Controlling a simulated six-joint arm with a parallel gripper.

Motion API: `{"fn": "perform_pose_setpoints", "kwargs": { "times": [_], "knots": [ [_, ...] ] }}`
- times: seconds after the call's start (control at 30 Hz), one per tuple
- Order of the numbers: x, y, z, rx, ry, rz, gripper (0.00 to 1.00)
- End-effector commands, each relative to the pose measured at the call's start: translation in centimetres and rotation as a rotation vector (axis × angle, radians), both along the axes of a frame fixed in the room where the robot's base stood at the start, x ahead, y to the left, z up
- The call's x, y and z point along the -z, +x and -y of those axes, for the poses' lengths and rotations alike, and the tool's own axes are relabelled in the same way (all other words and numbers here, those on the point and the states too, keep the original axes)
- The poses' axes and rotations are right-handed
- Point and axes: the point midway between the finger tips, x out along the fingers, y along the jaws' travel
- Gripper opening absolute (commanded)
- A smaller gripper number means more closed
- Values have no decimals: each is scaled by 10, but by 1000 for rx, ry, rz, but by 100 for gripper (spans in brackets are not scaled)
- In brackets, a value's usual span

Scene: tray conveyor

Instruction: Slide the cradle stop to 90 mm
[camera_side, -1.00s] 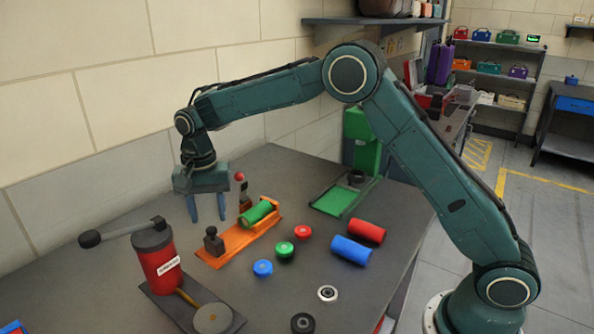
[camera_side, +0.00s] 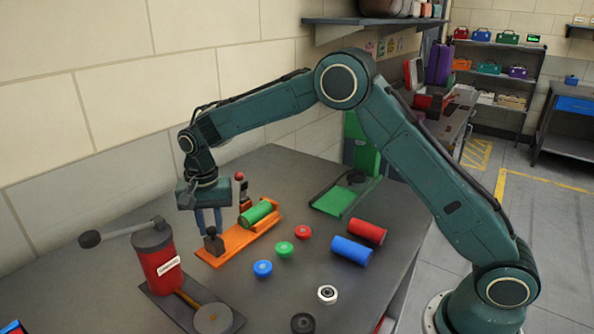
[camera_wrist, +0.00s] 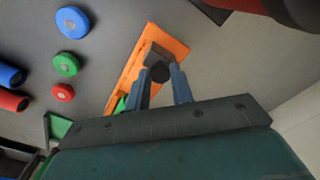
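The orange cradle (camera_side: 235,238) lies on the grey bench with a green cylinder (camera_side: 256,213) resting in its far part. The cradle stop (camera_side: 212,246), a dark block with a round knob, stands at the cradle's near end. My gripper (camera_side: 209,230) points down over the stop. In the wrist view, its two fingers are apart, one on each side of the stop's black knob (camera_wrist: 160,72); any gap to the knob is very small. The orange cradle (camera_wrist: 174,48) runs beneath the fingers there. No scale markings can be read.
A red press with a lever (camera_side: 158,262) stands at the near left. Blue (camera_side: 263,268), green (camera_side: 285,250) and red (camera_side: 303,232) caps, and blue (camera_side: 351,250) and red (camera_side: 367,232) cylinders, lie right of the cradle. A red-topped post (camera_side: 241,184) stands behind it.

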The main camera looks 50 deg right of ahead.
Motion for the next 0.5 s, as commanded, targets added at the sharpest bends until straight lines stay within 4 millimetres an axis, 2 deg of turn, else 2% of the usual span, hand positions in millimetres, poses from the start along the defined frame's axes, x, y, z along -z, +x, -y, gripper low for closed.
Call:
{"fn": "perform_pose_setpoints", "kwargs": {
  "times": [0.13, 0.23, 0.5],
  "knots": [
    [0, 0, 2, 1, 1, 1, 0],
    [-1, 1, 10, 3, 1, 1, 0],
    [-1, 1, 62, 6, 0, 1, 0]
  ]
}}
